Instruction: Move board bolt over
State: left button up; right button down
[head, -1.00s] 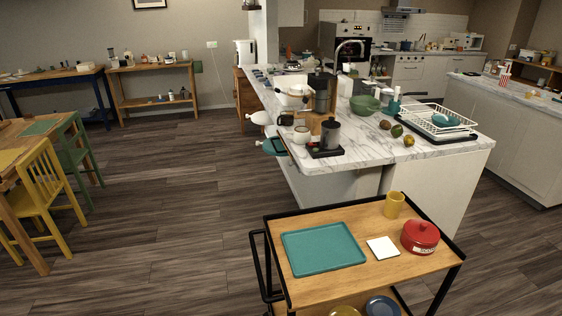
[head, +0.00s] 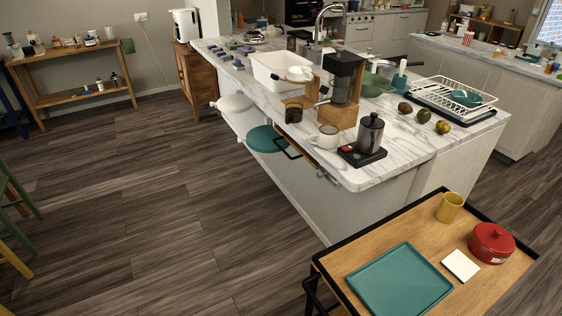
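I cannot make out a board bolt in the head view. A brown wooden cabinet (head: 194,78) stands at the back, left of the far end of the marble-topped island. A white appliance (head: 185,25) is on its top. The cabinet's front is small and partly hidden by the island, so any bolt on it is too small to tell. Neither my left nor my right gripper is in view.
A cart with a teal tray (head: 400,282) and red pot (head: 491,243) is close at lower right. Dark floor (head: 170,190) is clear on the left.

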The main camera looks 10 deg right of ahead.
aim_at(318, 174)
jog(key=i+j, duration=0.5)
jog(key=j, duration=0.25)
jog(key=i+j, duration=0.3)
jog(key=j+z, duration=0.05)
